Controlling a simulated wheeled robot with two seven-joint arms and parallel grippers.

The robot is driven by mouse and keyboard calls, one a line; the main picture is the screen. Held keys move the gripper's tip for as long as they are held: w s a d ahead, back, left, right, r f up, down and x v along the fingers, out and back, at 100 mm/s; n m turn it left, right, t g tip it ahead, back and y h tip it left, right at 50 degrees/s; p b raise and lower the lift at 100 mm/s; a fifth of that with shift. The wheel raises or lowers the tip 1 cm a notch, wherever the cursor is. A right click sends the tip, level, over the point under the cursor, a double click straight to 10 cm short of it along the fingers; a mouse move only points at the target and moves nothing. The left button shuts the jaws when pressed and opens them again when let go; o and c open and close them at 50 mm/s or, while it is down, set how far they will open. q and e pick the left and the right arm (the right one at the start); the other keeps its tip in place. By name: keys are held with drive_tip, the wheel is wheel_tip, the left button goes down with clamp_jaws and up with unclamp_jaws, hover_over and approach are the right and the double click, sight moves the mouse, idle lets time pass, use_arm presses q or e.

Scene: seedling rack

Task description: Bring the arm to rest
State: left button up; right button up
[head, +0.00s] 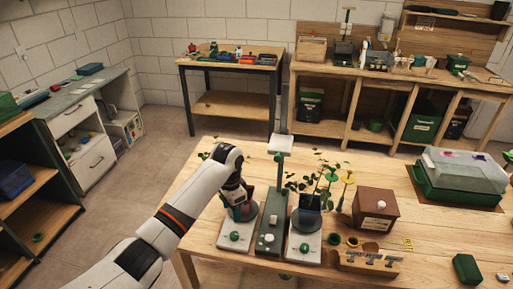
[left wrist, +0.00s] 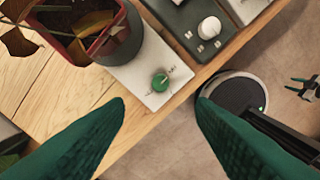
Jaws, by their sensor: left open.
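My left arm reaches in from the left in the head view, and its gripper (head: 236,203) is over the left end of the plant stand, in front of a dark red pot. In the left wrist view its two green fingers (left wrist: 160,108) are wide apart with nothing between them. The pot (left wrist: 112,40) with brownish leaves is ahead of the fingers at upper left, apart from them. It sits by a white base plate (left wrist: 150,75) with a green knob (left wrist: 160,82). My right gripper is not in view.
A grey unit (head: 270,235) and a second white plate (head: 303,245) with a leafy plant stand to the right. Beyond are a brown box (head: 376,208), a wooden tool holder (head: 367,264) and a clear-lidded green propagator (head: 458,178). The table's front edge lies close by.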

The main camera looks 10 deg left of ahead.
use_arm(q)
drive_tip(key=s+d+f+n+t+h, duration=0.15)
drive_tip(key=s+f, duration=0.25)
drive_tip(key=s, duration=0.5)
drive_tip(key=s+d+f+n, duration=0.1)
drive_tip(key=s+d+f, duration=0.1)
drive_tip(key=s+f, duration=0.45)
drive_tip(key=s+a+r+n+t+y, duration=0.1)
drive_tip(key=s+a+r+n, duration=0.2)
drive_tip(key=s, duration=0.7)
drive_tip(key=s+a+r+n+t, duration=0.15)
drive_tip(key=s+a+r, duration=0.25)
drive_tip(key=s, duration=0.5)
wheel_tip(320, 180, down, 26)
drive_tip(key=r+g+b, duration=0.1)
drive_tip(key=g+b, duration=0.1)
drive_tip(key=s+a+f+g+b, duration=0.1)
drive_tip(key=s+a+f, duration=0.2)
drive_tip(key=s+f, duration=1.4)
wheel_tip(320, 180, down, 3)
drive_tip(key=shift+s+f, duration=0.1)
drive_tip(key=shift+s, duration=0.3)
